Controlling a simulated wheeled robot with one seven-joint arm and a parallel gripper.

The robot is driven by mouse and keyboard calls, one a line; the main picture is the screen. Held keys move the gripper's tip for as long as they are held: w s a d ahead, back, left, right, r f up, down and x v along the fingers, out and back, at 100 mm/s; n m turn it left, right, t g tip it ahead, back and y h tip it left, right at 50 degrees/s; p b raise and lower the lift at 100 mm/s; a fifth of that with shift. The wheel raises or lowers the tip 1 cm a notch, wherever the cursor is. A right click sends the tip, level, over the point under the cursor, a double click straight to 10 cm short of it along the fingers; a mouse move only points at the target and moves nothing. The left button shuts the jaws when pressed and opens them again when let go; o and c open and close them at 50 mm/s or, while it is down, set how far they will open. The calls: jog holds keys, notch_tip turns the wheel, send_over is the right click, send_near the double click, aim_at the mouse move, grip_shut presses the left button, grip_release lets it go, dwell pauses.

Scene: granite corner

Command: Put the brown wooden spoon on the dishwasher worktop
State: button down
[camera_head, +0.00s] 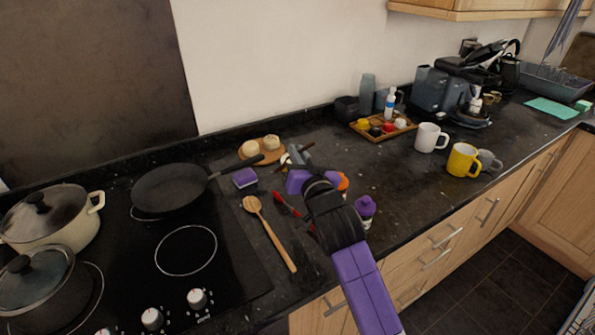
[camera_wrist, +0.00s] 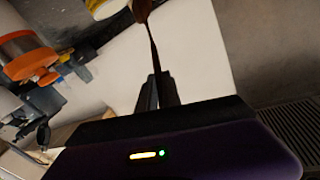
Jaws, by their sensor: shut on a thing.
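My gripper (camera_head: 298,160) is above the dark worktop (camera_head: 405,190), right of the hob. In the wrist view its fingers (camera_wrist: 156,92) are shut on a thin dark brown handle, which I take for the brown wooden spoon (camera_wrist: 151,42). The spoon points up and away from the fingers, its wider end at the top edge. In the head view a short dark brown piece of it (camera_head: 307,147) shows beside the gripper; the rest is hidden. I cannot tell which part of the worktop is over the dishwasher.
A lighter wooden spoon (camera_head: 268,232) lies beside the hob (camera_head: 225,257), near a red-handled utensil (camera_head: 288,207) and a purple-topped bottle (camera_head: 365,207). A pan (camera_head: 170,187) stands on the hob. Mugs (camera_head: 463,160) and a wooden tray (camera_head: 382,130) stand right.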

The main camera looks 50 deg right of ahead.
jog(key=shift+f, duration=2.65)
jog(key=shift+f, duration=0.1)
jog(key=c, duration=1.5)
grip_release()
jog(key=shift+c, duration=0.2)
